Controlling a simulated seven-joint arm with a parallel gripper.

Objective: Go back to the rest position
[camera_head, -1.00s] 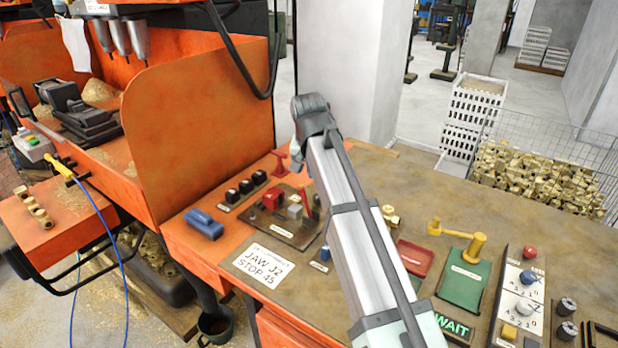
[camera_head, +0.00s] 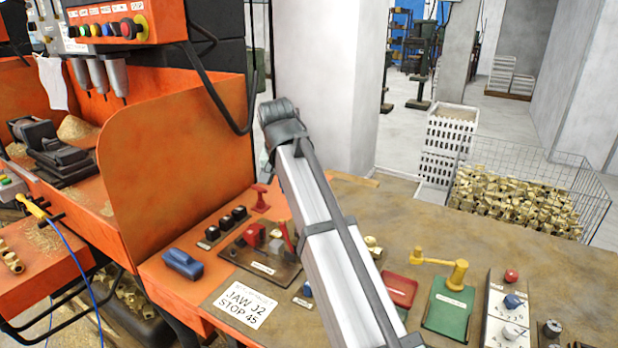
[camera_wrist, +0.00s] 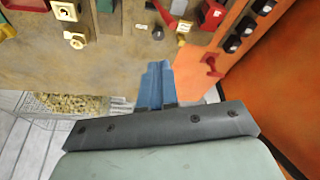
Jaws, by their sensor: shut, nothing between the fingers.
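In the wrist view my gripper (camera_wrist: 155,84) shows as two blue fingers closed together, with nothing between them. It is above the bench's edge area, apart from the bench things. In the head view my arm reaches from the lower right up to a grey joint above the bench; the gripper itself is hidden there.
The bench holds a blue block (camera_head: 183,264), a JAW J2 STOP 45 card (camera_head: 240,304), a red tray (camera_head: 400,289), a green plate (camera_head: 449,305) and a knob panel (camera_head: 507,312). An orange panel (camera_head: 178,150) stands left. A wire basket (camera_head: 520,195) of brass parts stands behind.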

